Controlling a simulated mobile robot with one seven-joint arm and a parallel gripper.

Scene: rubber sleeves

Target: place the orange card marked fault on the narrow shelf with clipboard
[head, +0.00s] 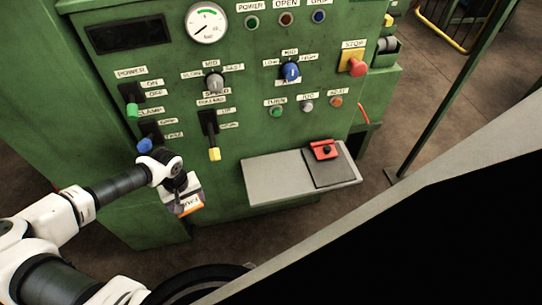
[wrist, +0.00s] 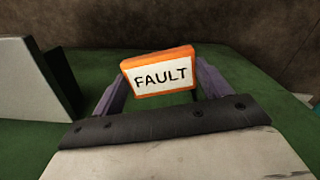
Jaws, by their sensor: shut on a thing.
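The orange card marked FAULT (wrist: 163,75) is held between the two purple fingers of my gripper (wrist: 160,88) in the wrist view, its white face with black letters turned to the camera. In the head view the card (head: 190,204) shows small and tilted below my gripper (head: 180,198), in front of the green machine's lower left front. The narrow grey shelf (head: 275,181) sticks out of the machine to the right of my gripper, with a gap between them. The dark clipboard (head: 330,168) with a red clip lies on the shelf's right part. The shelf's left part is bare.
The green control panel (head: 262,120) stands behind, with switches, knobs, a gauge and a red stop button (head: 356,66). A green post (head: 450,95) stands at the right. A grey slab-like part (wrist: 30,82) shows at the left in the wrist view.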

